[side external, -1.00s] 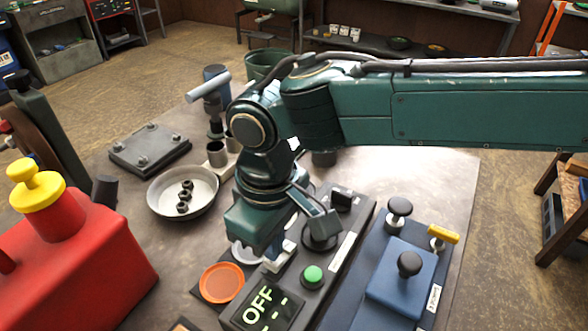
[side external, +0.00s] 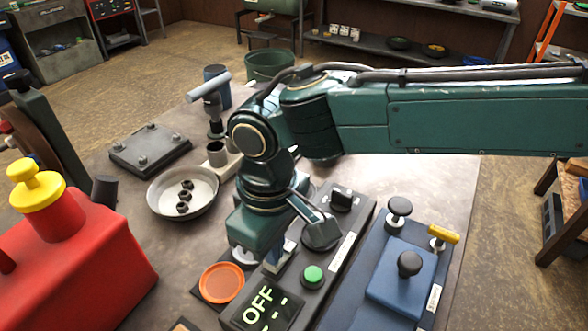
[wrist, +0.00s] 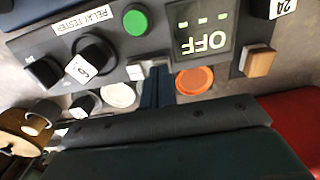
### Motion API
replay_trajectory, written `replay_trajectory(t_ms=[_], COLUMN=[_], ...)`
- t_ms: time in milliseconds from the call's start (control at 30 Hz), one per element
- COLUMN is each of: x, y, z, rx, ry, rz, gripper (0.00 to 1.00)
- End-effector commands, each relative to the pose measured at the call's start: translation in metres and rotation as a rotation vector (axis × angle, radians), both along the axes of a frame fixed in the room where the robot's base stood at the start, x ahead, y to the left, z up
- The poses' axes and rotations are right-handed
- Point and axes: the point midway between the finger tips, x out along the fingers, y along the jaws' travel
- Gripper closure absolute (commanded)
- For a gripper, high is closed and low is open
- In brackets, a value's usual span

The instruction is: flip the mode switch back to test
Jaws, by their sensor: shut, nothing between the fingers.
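The dark relay tester panel (side external: 322,283) lies on the bench, and its display (side external: 264,303) reads OFF. It also shows upside down in the wrist view (wrist: 122,48). My gripper (side external: 277,262) points down at the panel's near-left edge, between the display and the round black knob (side external: 320,236). In the wrist view my gripper (wrist: 156,84) is shut and empty. A small pale switch-like part (wrist: 139,70) is close beside the fingertips; I cannot tell whether they touch or which way it sits. No mode label is readable.
A green button (side external: 313,276) and a black block-shaped control (side external: 341,198) are on the panel. An orange disc (side external: 222,282) and a white disc (wrist: 118,95) lie beside it. A blue fixture (side external: 392,285) stands right, a red can (side external: 85,260) left, a bowl of nuts (side external: 205,190) behind.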

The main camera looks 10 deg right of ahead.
Motion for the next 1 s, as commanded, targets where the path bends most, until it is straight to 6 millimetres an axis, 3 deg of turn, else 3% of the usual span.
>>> replay_trajectory(t_ms=[600, 1000], x=[0.000, 0.000], y=[0.000, 0.000], z=[-0.006, 0.013], rx=[-0.001, 0.000], ry=[0.001, 0.000], rz=[-0.001, 0.000], gripper=[1.00, 1.00])
